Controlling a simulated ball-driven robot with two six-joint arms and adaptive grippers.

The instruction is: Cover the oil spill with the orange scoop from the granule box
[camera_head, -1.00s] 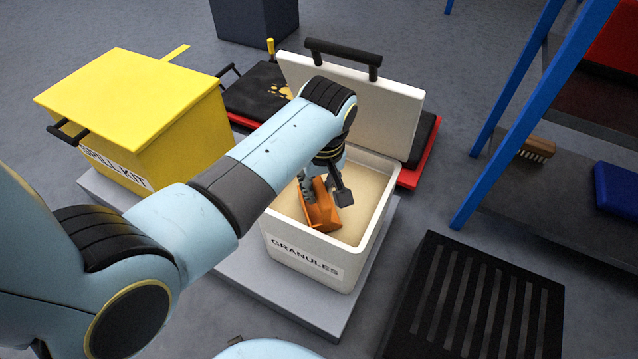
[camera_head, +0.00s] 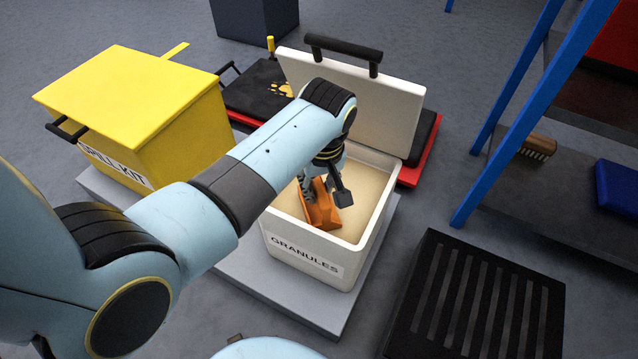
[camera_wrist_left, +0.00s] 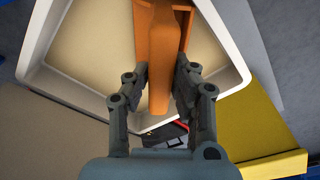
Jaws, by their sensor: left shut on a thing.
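The white granule box (camera_head: 298,262) stands open with its lid (camera_head: 365,108) raised at the back, and pale granules (camera_head: 371,188) fill it. The orange scoop (camera_head: 320,208) is inside the box, low over or touching the granules; I cannot tell which. My left gripper (camera_head: 326,190) is shut on the scoop's handle, which shows between its fingers in the left wrist view (camera_wrist_left: 160,85). The oil spill is not clearly visible; yellow marks (camera_head: 284,90) show on a black surface behind the box. My right gripper is not in view.
A yellow spill kit box (camera_head: 135,110) stands left on a grey platform (camera_head: 240,275). A black slatted grate (camera_head: 475,305) lies front right. A blue-framed shelf (camera_head: 520,110) with a brush (camera_head: 537,147) stands right.

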